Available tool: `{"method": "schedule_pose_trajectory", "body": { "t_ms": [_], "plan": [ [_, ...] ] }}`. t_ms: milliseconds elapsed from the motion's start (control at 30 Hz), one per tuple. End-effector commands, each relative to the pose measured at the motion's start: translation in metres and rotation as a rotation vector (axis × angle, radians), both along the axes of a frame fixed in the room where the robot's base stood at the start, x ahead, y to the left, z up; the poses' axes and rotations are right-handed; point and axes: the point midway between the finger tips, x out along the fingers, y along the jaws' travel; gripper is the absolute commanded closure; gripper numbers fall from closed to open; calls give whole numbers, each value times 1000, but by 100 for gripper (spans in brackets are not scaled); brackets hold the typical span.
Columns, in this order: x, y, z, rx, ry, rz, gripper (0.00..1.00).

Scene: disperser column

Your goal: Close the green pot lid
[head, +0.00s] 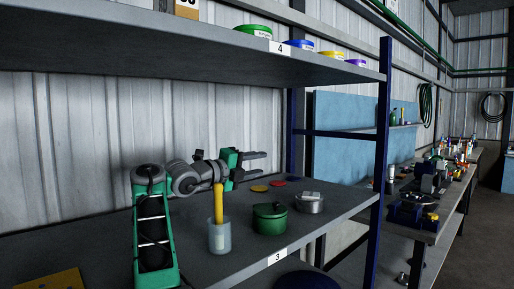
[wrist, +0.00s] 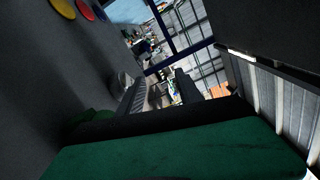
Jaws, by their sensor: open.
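The green pot (head: 270,222) stands on the lower shelf in the head view. A small dark knob shows at its top. The picture is too small to tell whether its lid lies flat or is tilted. My gripper (head: 262,163) is open and empty, above and slightly behind the pot, its fingers pointing right. In the wrist view, my gripper's fingers (wrist: 162,92) stand apart with nothing between them. A dark green edge, likely the pot (wrist: 88,119), shows at the lower left there, mostly hidden by the gripper body.
A clear beaker (head: 219,237) holding a yellow-handled tool stands left of the pot. A metal container (head: 310,204) stands close on its right. Yellow (head: 259,189) and red (head: 278,184) discs lie behind. An upper shelf (head: 200,45) and blue post (head: 378,150) bound the space.

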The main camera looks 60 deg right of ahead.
Motion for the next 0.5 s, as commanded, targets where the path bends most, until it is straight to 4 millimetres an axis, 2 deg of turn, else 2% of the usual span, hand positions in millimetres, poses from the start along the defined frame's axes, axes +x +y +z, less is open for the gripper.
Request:
{"method": "schedule_pose_trajectory", "body": {
  "t_ms": [167,400,500],
  "plan": [
    [-15,32,42,-4,-5,0,58],
    [-41,86,66,-2,-4,2,58],
    [-49,102,74,-2,-3,2,58]
  ]
}}
